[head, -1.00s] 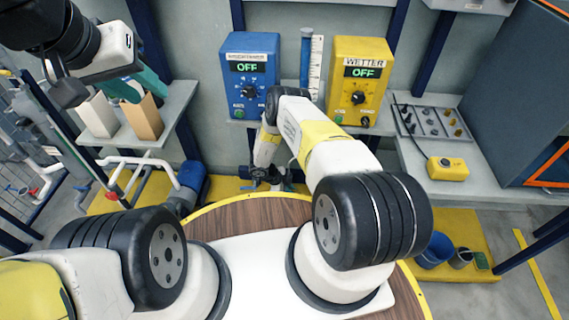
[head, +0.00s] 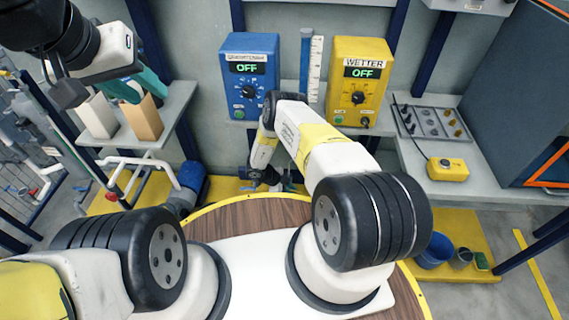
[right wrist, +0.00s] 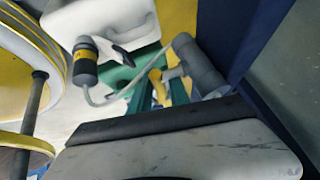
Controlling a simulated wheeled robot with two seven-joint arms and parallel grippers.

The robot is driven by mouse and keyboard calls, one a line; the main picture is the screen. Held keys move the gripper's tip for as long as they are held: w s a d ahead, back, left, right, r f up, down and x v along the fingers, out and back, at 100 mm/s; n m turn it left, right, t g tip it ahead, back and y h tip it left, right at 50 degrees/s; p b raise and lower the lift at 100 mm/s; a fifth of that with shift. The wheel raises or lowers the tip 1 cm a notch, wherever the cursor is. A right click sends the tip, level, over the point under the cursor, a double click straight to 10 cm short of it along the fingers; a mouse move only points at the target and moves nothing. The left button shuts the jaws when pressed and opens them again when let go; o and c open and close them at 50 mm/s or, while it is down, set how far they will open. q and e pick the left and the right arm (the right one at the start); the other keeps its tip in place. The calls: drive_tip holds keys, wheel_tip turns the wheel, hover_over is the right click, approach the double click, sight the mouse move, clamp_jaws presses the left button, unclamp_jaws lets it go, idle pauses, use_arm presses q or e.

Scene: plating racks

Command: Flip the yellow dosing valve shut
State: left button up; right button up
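A small yellow lever (right wrist: 157,84), which looks like the dosing valve's handle, shows in the right wrist view beside a grey pipe fitting (right wrist: 196,66). Green finger-like parts of my right gripper (right wrist: 161,92) stand apart on either side of it; contact cannot be made out. In the head view my right gripper (head: 266,176) is a dark shape low beyond my arm, and the valve is hidden there. My left gripper (head: 137,86), with teal fingers, hangs at upper left by the shelf, away from the valve; its opening is unclear.
A blue box (head: 249,107) and a yellow box (head: 357,110), both reading OFF, are on the wall. A shelf (head: 172,112) with white and brown boxes is at left. A grey bench (head: 425,172) is at right.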

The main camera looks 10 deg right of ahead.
drive_tip(key=v, duration=0.7)
drive_tip(key=shift+a+r, duration=0.25)
drive_tip(key=shift+r, duration=0.1)
drive_tip(key=shift+s, duration=0.1)
